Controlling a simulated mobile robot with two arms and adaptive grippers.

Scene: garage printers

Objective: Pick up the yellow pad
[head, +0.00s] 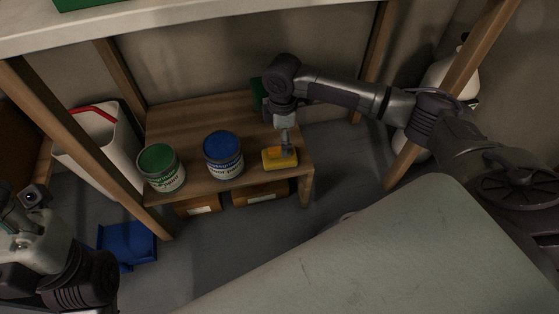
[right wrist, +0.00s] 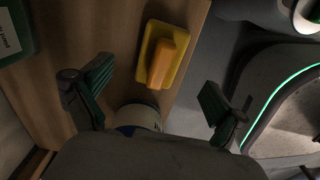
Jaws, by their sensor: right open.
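The yellow pad (head: 280,161) lies flat on the low wooden table, near its front right corner. In the right wrist view the yellow pad (right wrist: 149,77) shows an orange grip block on top. My right gripper (head: 285,141) is above the pad in the head view, hiding part of it.
A blue-lidded paint can (head: 223,150) stands left of the pad, and a green-lidded can (head: 159,164) farther left. The low table (head: 192,119) has wooden legs and boxes (head: 259,195) underneath. A white bin (head: 104,150) and blue dustpan (head: 127,246) are at left.

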